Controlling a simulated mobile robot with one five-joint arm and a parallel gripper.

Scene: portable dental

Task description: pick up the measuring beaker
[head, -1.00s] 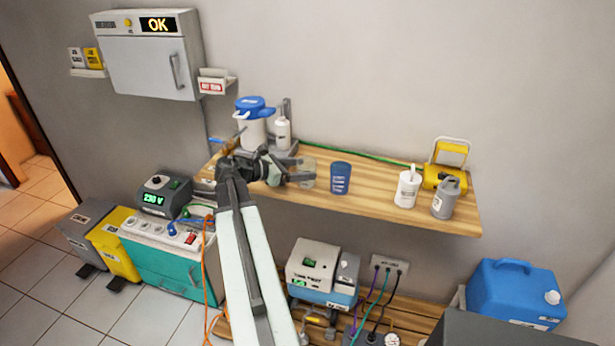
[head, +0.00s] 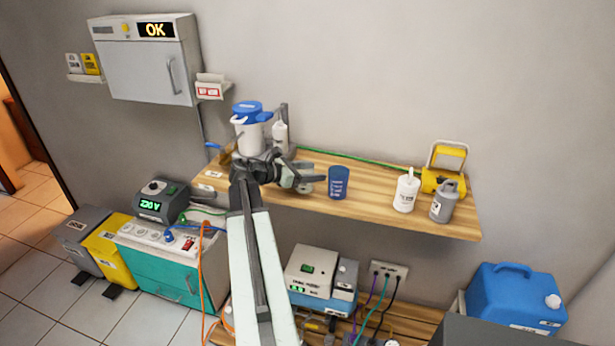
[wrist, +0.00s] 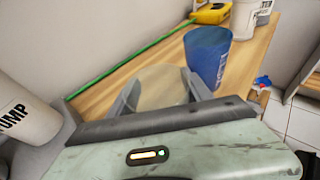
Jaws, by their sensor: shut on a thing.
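The measuring beaker, a clear see-through vessel (wrist: 160,86), is between my two fingers in the wrist view. My gripper (head: 312,183) is shut on it above the wooden shelf's left half in the head view; my fingers also show in the wrist view (wrist: 162,97). In the head view the beaker is mostly hidden by the gripper. I cannot tell whether its base touches the shelf.
A blue cup (head: 338,184) stands close to the right of my gripper. A blue-lidded white jug (head: 250,132) and a white bottle (head: 280,137) stand at the back left. White and grey bottles (head: 406,192) and a yellow item (head: 438,180) stand farther right on the wooden shelf (head: 375,207).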

